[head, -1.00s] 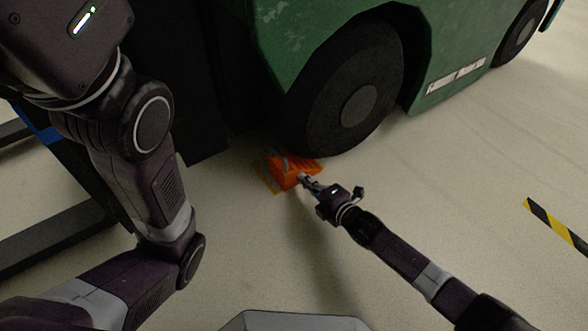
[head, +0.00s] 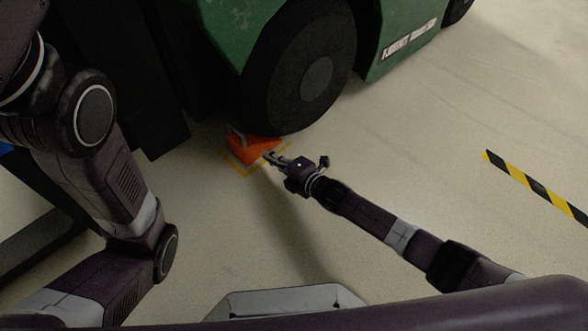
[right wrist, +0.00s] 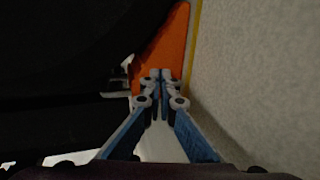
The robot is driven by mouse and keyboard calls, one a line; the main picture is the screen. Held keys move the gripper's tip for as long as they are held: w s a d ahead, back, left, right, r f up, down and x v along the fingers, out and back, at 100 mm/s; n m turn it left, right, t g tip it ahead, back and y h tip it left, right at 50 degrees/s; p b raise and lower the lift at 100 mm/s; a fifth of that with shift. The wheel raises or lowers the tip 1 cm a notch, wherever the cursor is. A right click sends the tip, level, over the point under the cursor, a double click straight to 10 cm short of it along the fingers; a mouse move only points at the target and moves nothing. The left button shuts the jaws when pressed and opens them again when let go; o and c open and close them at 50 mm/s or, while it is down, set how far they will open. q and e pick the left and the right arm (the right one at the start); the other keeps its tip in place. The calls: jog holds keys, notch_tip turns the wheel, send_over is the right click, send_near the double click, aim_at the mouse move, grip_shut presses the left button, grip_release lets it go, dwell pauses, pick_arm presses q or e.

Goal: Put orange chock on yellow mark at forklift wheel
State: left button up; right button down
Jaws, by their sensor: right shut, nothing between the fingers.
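The orange chock (head: 249,148) sits on the floor at the front wheel (head: 308,75) of the green forklift, inside the yellow mark (head: 241,171), whose outline shows around its near side. A grey handle stands on the chock. My right gripper (head: 268,155) is shut and empty, its fingertips at the chock's near right side. In the right wrist view the shut fingers (right wrist: 160,77) point at the orange chock (right wrist: 167,45); I cannot tell if they touch it. A yellow strip (right wrist: 194,45) runs beside the chock. My left arm comes in from the left; its gripper is out of view.
The green forklift body (head: 400,45) rises behind the wheel. A dark fork (head: 40,245) lies low at the left. A black and yellow floor strip (head: 535,187) lies at the right. The pale floor between is clear.

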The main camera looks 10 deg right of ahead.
jog(key=p+v, duration=0.1)
jog(key=v, duration=0.2)
jog(key=p+v, duration=0.2)
jog(key=f+p+v, duration=0.1)
jog(key=p+v, duration=0.1)
jog(key=v, duration=0.1)
jog(key=shift+s+d, duration=0.35)
jog(key=p+v, duration=0.1)
jog(key=v, duration=0.1)
jog(key=p+v, duration=0.1)
jog(key=v, duration=0.1)
jog(key=shift+s+d+f+p, duration=0.1)
jog(key=shift+f+p, duration=0.25)
jog(key=shift+s+d, duration=0.25)
jog(key=shift+s, duration=0.05)
